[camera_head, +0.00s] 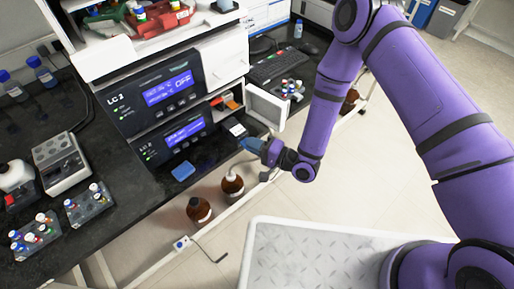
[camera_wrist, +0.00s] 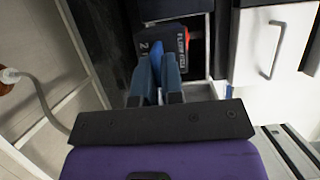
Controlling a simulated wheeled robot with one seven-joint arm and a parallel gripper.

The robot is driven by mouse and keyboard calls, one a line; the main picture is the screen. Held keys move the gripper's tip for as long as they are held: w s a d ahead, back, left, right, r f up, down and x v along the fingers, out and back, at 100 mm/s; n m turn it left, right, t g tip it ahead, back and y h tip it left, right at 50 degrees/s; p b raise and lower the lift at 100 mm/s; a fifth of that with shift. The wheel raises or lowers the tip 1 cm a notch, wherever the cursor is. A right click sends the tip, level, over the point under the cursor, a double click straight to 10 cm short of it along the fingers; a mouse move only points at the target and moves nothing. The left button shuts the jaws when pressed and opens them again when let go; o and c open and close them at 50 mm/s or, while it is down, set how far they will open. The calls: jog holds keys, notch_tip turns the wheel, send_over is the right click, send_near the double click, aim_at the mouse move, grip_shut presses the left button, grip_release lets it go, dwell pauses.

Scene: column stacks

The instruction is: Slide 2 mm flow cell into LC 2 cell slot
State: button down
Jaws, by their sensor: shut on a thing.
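The 2 mm flow cell (camera_wrist: 168,48) is a dark block with white lettering and a blue grip tab in the wrist view. It also shows in the head view (camera_head: 236,129), in front of the right side of the lower instrument panel. My gripper (camera_wrist: 158,80) is shut on the cell's blue tab; its blue fingers also show in the head view (camera_head: 251,145). The cell faces a dark opening (camera_wrist: 205,55) in the wrist view, with a red part beside the cell. I cannot tell how far the cell is inside.
Stacked LC instruments with blue displays (camera_head: 168,88) stand on the black bench. An open white door (camera_head: 267,108) is just right of the cell. A blue block (camera_head: 183,171) lies near the bench edge. Brown bottles (camera_head: 199,210) stand below the edge, left of my gripper.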

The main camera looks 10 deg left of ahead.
aim_at(229, 122)
jog(key=shift+w+a, duration=1.4)
jog(key=shift+a, duration=0.2)
jog(key=shift+w+a, duration=1.4)
jog(key=shift+a, duration=0.25)
jog(key=shift+w+a, duration=1.4)
jog(key=shift+a, duration=0.2)
jog(key=shift+f, duration=0.1)
jog(key=c, duration=1.2)
grip_release()
jog(key=shift+o, duration=0.2)
jog(key=shift+s+f, duration=0.1)
jog(key=v, duration=1)
jog(key=shift+d, duration=0.35)
jog(key=shift+s, duration=0.1)
